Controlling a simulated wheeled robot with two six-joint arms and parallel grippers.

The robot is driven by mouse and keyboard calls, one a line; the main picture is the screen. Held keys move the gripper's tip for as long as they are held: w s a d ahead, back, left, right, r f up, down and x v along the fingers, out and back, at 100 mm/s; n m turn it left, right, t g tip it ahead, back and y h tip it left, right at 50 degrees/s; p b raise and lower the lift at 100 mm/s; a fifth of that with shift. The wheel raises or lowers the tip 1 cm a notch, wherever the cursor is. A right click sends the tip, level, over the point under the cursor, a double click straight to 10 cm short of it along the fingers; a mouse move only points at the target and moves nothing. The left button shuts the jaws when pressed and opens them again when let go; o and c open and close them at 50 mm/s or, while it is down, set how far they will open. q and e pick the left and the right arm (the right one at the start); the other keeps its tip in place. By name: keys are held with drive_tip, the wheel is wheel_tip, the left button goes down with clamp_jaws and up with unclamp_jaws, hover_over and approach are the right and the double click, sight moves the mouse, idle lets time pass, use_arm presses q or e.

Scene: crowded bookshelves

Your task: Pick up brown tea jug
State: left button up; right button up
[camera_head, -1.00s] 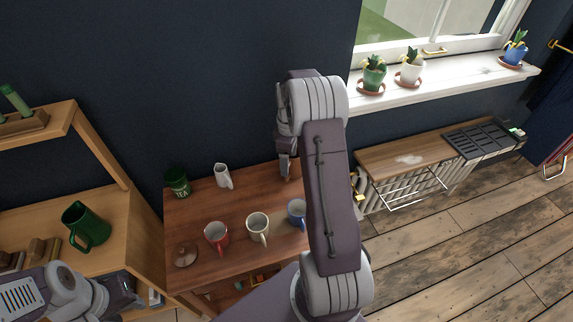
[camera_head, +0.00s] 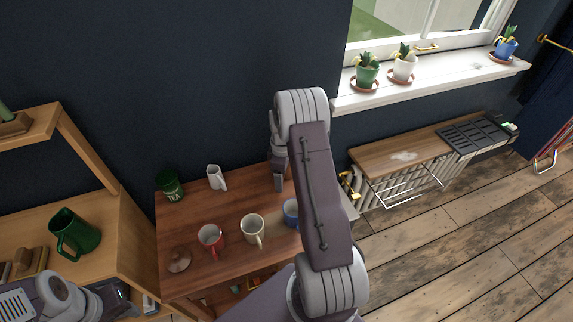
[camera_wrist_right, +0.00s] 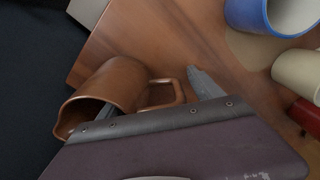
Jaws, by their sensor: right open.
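The brown tea jug (camera_wrist_right: 118,82) shows in the right wrist view near a corner of the wooden table, its wide mouth toward the lower left and its handle toward the right. In the head view my right arm hides most or all of it. My right gripper (camera_wrist_right: 152,92) is open; one finger overlaps the jug's body and the other is just past the handle. I cannot tell whether they touch it. In the head view the right gripper (camera_head: 279,180) hangs over the table's back right. My left arm shows at the lower left, without clear fingers.
On the table (camera_head: 200,262) stand a red mug (camera_head: 210,238), a cream mug (camera_head: 251,229), a blue mug (camera_head: 291,211), a white jug (camera_head: 216,177), a green tea tin (camera_head: 170,185) and a brown lid (camera_head: 178,259). A green jug (camera_head: 75,236) is on the left shelf.

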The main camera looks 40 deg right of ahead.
clamp_jaws()
drive_tip(key=shift+r, duration=0.1)
drive_tip(key=shift+r, duration=0.15)
drive_tip(key=shift+w+r, duration=0.1)
drive_tip(key=shift+r, duration=0.5)
wheel_tip(320, 180, up, 3)
drive_tip(key=shift+d+f+p, duration=0.1)
drive_tip(key=shift+p, duration=0.2)
drive_tip(key=s+d+r, duration=0.3)
drive_tip(key=s+r, duration=0.3)
drive_tip(key=s, duration=0.5)
drive_tip(key=shift+d+r, duration=0.3)
drive_tip(key=shift+r, duration=0.05)
drive_tip(key=shift+s, duration=0.1)
idle(2.1)
